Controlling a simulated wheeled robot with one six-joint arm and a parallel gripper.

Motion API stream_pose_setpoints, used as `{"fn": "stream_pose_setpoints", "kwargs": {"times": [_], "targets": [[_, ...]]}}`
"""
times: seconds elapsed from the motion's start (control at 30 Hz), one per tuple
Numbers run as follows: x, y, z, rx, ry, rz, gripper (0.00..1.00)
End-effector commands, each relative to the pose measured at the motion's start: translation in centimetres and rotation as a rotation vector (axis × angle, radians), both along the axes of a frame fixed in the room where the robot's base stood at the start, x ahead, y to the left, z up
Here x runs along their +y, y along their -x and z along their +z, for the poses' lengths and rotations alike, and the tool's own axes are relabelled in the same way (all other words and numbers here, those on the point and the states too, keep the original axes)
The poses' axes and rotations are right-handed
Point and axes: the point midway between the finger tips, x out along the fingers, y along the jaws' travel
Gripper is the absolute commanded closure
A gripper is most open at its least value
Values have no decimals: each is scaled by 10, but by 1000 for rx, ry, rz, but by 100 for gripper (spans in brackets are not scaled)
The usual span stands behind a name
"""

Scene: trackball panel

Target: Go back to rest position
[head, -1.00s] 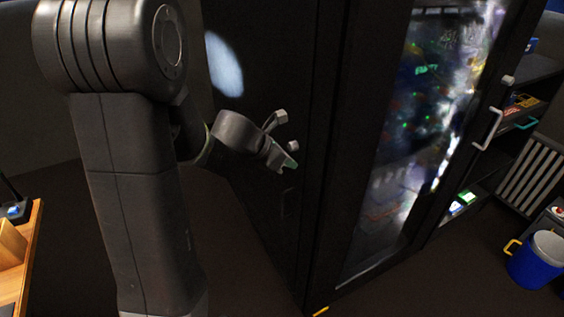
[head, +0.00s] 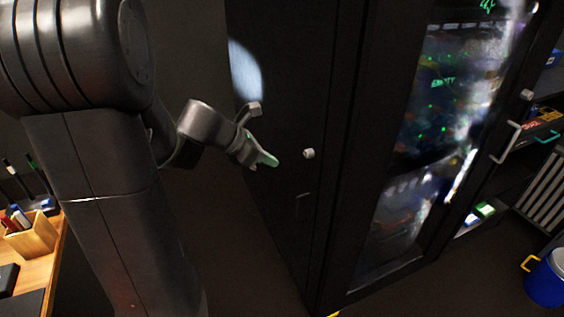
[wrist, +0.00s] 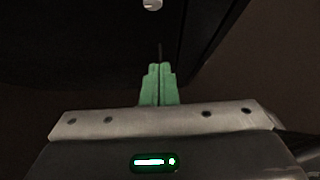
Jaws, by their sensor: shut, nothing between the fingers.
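My gripper (head: 270,160) is in front of the dark side of a tall black cabinet (head: 290,60). Its green fingers are together with nothing between them; they also show in the wrist view (wrist: 160,84). A small pale knob (head: 309,153) is on the cabinet side, to the right of the fingertips and apart from them. A pale round thing, which looks like the same knob, shows at the top of the wrist view (wrist: 152,4), beyond the fingertips.
The cabinet's glass door (head: 430,130) has a pale handle (head: 507,143). A wooden desk (head: 45,265) with a pen holder (head: 28,236) stands at lower left. A blue bucket (head: 547,280) is on the floor at lower right. Shelves stand at the right edge.

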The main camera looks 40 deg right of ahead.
Motion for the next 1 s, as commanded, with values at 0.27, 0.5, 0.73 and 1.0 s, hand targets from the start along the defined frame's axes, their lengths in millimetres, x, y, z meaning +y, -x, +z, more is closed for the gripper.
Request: {"fn": "stream_pose_setpoints", "kwargs": {"times": [0.27, 0.5, 0.73, 1.0], "targets": [[6, -1, 5, 1, -2, -1, 100], [4, 0, 3, 1, -2, -1, 100], [-15, 5, -19, 4, -3, -3, 100], [-52, 14, -57, 2, -2, -4, 100]]}}
